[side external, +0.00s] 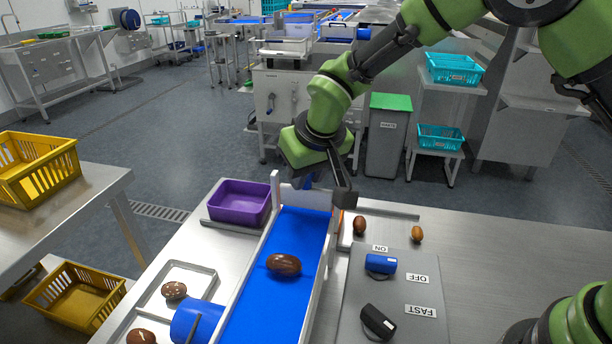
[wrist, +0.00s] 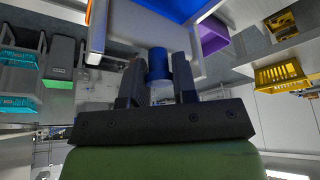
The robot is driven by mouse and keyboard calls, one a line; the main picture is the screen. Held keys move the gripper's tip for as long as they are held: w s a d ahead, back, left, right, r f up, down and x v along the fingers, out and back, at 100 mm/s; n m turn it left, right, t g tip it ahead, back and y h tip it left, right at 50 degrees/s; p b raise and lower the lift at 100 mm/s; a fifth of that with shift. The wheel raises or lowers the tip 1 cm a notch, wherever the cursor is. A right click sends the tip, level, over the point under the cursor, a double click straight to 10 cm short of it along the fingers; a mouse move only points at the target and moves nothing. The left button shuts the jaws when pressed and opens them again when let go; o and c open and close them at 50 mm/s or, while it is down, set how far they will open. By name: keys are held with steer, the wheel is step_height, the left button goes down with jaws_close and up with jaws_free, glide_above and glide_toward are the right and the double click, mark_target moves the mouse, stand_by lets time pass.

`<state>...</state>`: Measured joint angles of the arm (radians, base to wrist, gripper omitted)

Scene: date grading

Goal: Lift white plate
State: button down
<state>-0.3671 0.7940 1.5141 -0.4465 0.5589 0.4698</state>
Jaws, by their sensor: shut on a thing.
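The white plate (side external: 306,197) stands across the far end of the blue conveyor belt (side external: 270,312), between the side rails. In the wrist view the plate (wrist: 125,42) is a pale panel in front of my gripper. A blue cylindrical knob (wrist: 157,62) sticks out from it. My gripper (wrist: 158,78) is shut on this knob, with one dark finger on each side. In the side view my gripper (side external: 323,184) is at the plate's top, and the knob is mostly hidden. I cannot tell whether the plate is raised off the belt.
A large brown date (side external: 284,265) lies on the belt. A purple bin (side external: 240,202) stands left of the belt. A grey panel (side external: 352,318) with blue and black switches is on the right, with two dates behind it. Trays with dates and a blue cylinder (side external: 198,321) are at front left.

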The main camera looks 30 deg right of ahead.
step_height(320, 180, up, 4)
steer(key=shift+s+r, duration=0.1)
steer(key=c, duration=0.9)
jaws_free()
steer(key=v, duration=1)
